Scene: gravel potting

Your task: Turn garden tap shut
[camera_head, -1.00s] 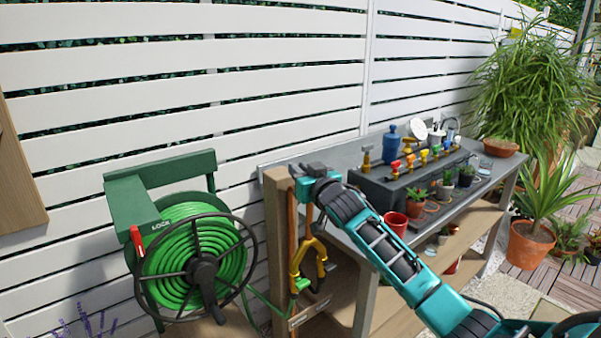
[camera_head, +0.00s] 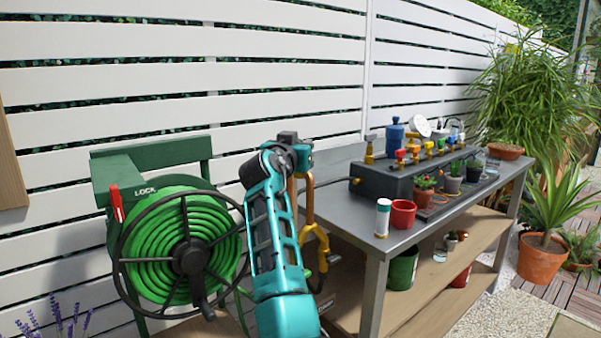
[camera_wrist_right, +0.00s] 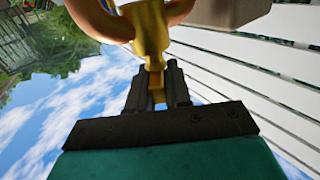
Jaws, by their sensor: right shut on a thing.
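My right gripper (camera_wrist_right: 155,85) is shut on a brass piece of the garden tap (camera_wrist_right: 150,30), seen close up in the right wrist view. A curved copper pipe (camera_wrist_right: 92,14) runs beside the brass. In the head view my right gripper (camera_head: 294,148) is at the top of the copper pipe (camera_head: 309,195), and my arm hides most of the wooden post behind it. The tap's handle cannot be made out there. A yellow forked fitting (camera_head: 318,243) shows lower down beside my arm. My left gripper is not in view.
A green hose reel (camera_head: 190,255) with a red lever (camera_head: 116,203) stands at left. A grey workbench (camera_head: 345,205) at right holds a red pot (camera_head: 403,213), a white bottle (camera_head: 383,216) and several small valves. A white slatted fence (camera_head: 270,75) runs behind.

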